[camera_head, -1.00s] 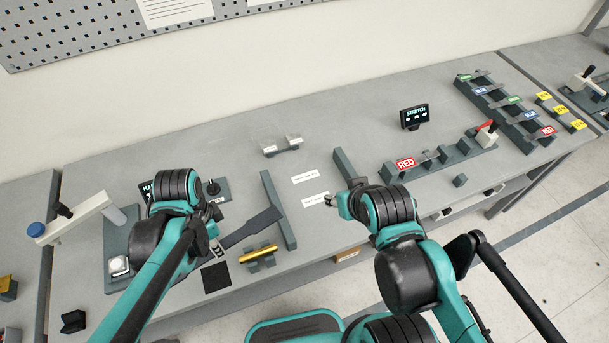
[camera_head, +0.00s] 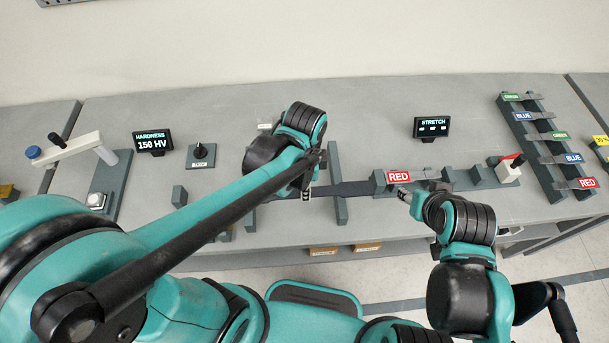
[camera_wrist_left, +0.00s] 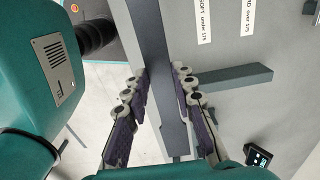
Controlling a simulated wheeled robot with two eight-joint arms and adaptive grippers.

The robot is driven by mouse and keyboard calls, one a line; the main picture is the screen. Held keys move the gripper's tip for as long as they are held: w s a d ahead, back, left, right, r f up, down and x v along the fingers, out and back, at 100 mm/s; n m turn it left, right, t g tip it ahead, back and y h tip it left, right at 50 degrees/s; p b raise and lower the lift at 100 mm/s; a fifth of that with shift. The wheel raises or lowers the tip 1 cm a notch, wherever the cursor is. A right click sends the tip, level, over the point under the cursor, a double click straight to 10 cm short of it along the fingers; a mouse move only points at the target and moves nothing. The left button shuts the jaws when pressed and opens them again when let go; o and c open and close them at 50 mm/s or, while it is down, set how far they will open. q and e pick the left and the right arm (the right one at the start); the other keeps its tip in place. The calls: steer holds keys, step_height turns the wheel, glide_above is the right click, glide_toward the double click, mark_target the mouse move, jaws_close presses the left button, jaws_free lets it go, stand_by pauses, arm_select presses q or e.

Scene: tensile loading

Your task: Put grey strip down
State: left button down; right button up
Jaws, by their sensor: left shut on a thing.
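My left gripper (camera_head: 306,192) is shut on the grey strip (camera_head: 350,188). In the head view the strip runs sideways to the right, across the dark upright rail (camera_head: 338,208). Its right end is at the left end of the stretch fixture with the RED label (camera_head: 398,177); whether it touches is unclear. In the left wrist view the strip (camera_wrist_left: 155,60) runs lengthwise between the fingers of the gripper (camera_wrist_left: 163,95). My right gripper (camera_head: 408,193) is just in front of the RED label, and its finger opening is too small to tell.
The STRETCH display (camera_head: 431,127) stands behind the fixture, whose red-handled lever (camera_head: 512,166) is at its right end. A rack (camera_head: 545,140) with colour-labelled strips is farther right. The hardness tester (camera_head: 105,175) and its display (camera_head: 152,142) are at the left.

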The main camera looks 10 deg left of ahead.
arm_select(q)
steer(key=shift+w+a+f+b, duration=0.65)
steer(key=shift+w+a+f, duration=0.25)
steer(key=shift+w+f, duration=0.75)
steer(key=shift+w+a+f+b, duration=0.6)
steer(key=shift+w+a+f, duration=0.3)
steer(key=shift+w+f, duration=0.7)
steer(key=shift+w+a+f+b, duration=0.8)
steer(key=shift+w+f, duration=0.55)
steer(key=shift+f, duration=0.6)
steer(key=shift+a, duration=0.1)
steer(key=shift+f, duration=0.15)
steer(key=c, duration=1.3)
jaws_free()
steer(key=shift+o, duration=0.2)
